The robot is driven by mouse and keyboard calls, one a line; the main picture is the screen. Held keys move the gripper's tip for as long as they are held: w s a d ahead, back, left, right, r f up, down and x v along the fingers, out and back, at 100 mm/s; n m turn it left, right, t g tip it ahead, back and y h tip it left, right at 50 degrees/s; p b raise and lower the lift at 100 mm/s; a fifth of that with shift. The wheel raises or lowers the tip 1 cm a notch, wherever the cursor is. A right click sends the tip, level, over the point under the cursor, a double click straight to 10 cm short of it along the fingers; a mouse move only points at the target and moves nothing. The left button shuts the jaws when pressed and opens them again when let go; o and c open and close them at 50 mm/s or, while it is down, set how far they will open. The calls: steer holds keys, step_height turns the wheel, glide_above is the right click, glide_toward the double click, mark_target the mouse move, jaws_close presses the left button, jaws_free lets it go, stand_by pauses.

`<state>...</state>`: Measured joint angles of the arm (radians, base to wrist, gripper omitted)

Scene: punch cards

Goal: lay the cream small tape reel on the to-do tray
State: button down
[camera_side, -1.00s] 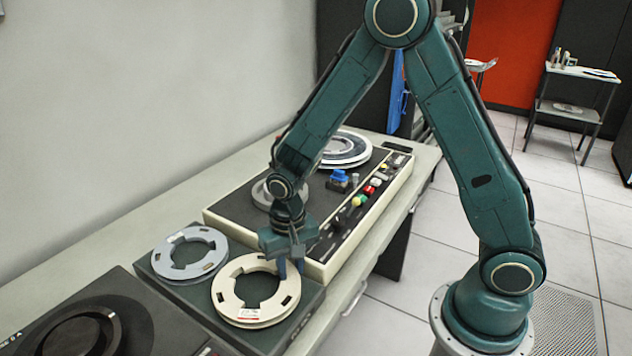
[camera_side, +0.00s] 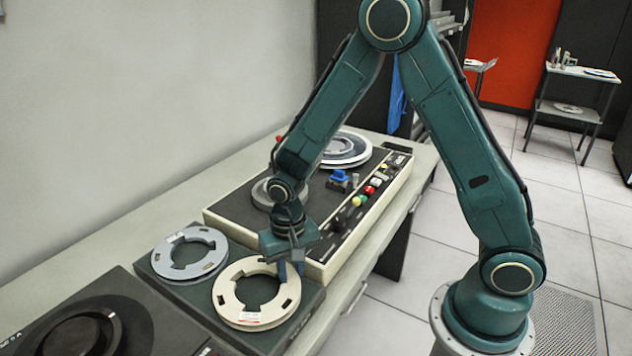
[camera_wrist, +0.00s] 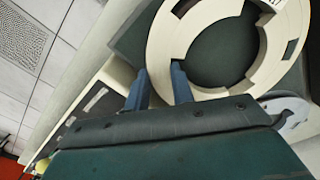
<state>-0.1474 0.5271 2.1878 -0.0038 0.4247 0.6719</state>
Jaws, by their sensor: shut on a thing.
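The cream small tape reel (camera_side: 230,297) lies flat on a dark green tray (camera_side: 203,313), at the tray's right side. In the wrist view the reel (camera_wrist: 166,42) fills the upper middle. My gripper (camera_side: 290,270) is shut on the reel's far rim, its blue fingers pointing down. In the wrist view the gripper (camera_wrist: 160,85) has one finger outside the ring and one in its opening. A grey-blue reel (camera_side: 213,262) lies on the same tray to the left. I cannot tell which tray is the to-do tray.
A tape deck (camera_side: 235,215) with coloured buttons and a blue knob stands behind the tray. A black machine (camera_side: 75,325) is at front left. A white and dark reel (camera_side: 345,148) lies on the deck's far end.

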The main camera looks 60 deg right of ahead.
steer(key=shift+f, duration=0.6)
stand_by(0.3)
steer(key=c, duration=1.1)
jaws_free()
steer(key=c, duration=0.4)
steer(key=shift+r, duration=0.15)
steer(key=shift+r, duration=4.4)
steer(key=shift+r, duration=0.1)
